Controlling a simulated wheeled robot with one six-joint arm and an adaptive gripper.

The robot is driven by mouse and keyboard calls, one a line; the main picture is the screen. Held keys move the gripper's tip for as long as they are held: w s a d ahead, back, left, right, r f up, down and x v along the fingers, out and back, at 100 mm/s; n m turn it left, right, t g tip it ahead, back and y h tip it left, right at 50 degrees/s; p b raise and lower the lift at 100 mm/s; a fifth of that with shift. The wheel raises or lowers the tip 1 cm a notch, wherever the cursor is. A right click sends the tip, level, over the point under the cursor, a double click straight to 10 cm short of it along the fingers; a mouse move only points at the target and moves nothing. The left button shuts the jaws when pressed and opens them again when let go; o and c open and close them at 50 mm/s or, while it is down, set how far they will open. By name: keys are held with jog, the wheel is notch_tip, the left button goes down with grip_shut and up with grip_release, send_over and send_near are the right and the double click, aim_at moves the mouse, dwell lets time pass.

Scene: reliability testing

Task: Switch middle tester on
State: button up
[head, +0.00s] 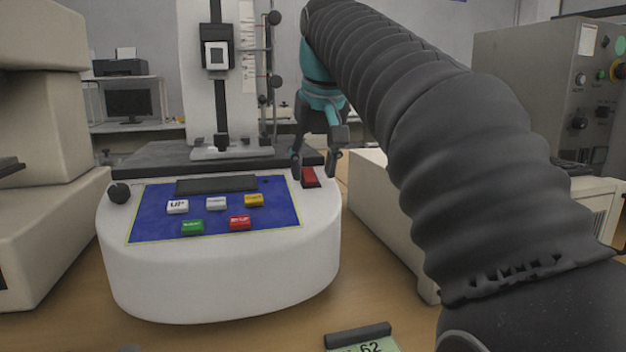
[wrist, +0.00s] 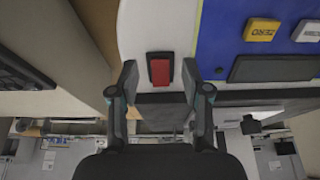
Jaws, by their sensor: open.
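The middle tester (head: 220,270) is a white rounded machine with a blue panel (head: 155,214) of coloured buttons and an upright column behind. A red rocker switch (head: 311,177) in a black frame sits on its top, right of the panel. In the wrist view the red switch (wrist: 160,70) lies between and just beyond my fingertips. My gripper (head: 318,172) is open and empty, pointing down close by the switch. In the wrist view my gripper (wrist: 158,78) has a finger on each side of the switch. I cannot tell whether either finger touches it. The switch's on or off position is not clear.
A beige machine (head: 40,180) stands at the left. A black knob (head: 119,193) is on the tester's left. A green display device (head: 362,343) lies at the front of the wooden table.

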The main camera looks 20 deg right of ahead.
jog(key=shift+x, duration=0.85)
grip_shut()
jog(key=shift+w+r+g+p, duration=0.1)
jog(key=shift+r+g+p, duration=0.3)
jog(key=shift+p, duration=0.85)
jog(key=p, duration=0.2)
jog(key=shift+w+r+g+p, duration=0.2)
jog(key=shift+g+p, duration=0.1)
jog(key=shift+g, duration=0.1)
jog(key=shift+w+f+g, duration=0.15)
jog(key=shift+f+g, duration=0.05)
jog(key=shift+g, duration=0.5)
jog(key=shift+w+r+g, duration=0.1)
jog(key=shift+r+g, duration=0.05)
jog(key=shift+g, duration=0.75)
